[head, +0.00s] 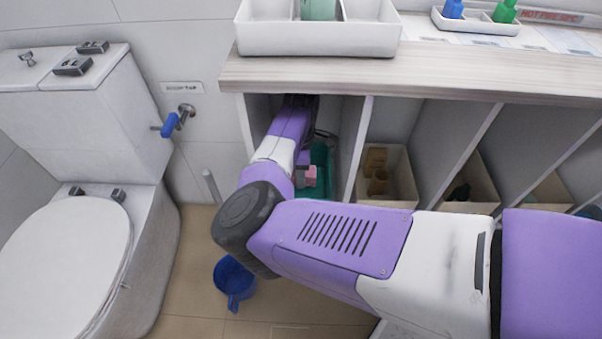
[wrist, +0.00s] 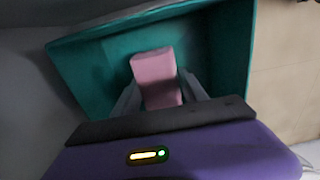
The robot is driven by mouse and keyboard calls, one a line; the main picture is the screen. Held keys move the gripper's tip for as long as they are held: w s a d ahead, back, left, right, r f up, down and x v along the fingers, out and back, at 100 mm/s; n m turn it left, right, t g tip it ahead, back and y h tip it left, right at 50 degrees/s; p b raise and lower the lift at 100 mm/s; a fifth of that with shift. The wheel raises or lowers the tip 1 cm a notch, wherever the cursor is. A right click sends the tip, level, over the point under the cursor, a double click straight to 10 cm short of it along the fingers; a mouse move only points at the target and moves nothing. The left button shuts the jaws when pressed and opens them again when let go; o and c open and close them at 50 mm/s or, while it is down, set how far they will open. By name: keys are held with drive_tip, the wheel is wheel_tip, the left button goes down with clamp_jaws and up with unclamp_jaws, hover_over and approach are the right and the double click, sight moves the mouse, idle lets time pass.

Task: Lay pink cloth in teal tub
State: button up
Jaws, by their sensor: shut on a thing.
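The pink cloth (wrist: 155,75) is a small folded block between the two fingers of my gripper (wrist: 160,92) in the wrist view. My gripper is shut on it. The teal tub (wrist: 80,65) surrounds the cloth in that view, with its walls at the left, top and right. I cannot tell whether the cloth touches the tub's floor. In the head view my arm reaches into the leftmost compartment under the counter. There a bit of the pink cloth (head: 310,173) and the teal tub (head: 322,160) show; my arm hides the rest and the gripper tips.
The counter (head: 400,75) and upright dividers (head: 357,150) bound the compartment closely. A bin with brown items (head: 377,175) stands in the compartment to the right. A toilet (head: 75,240) is at the left, and a blue jug (head: 235,280) stands on the floor.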

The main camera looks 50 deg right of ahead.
drive_tip(key=shift+f+b, duration=0.3)
drive_tip(key=shift+f, duration=0.25)
drive_tip(key=o, duration=1.3)
wheel_tip(320, 180, up, 9)
drive_tip(key=p, duration=0.3)
drive_tip(key=shift+f, duration=0.15)
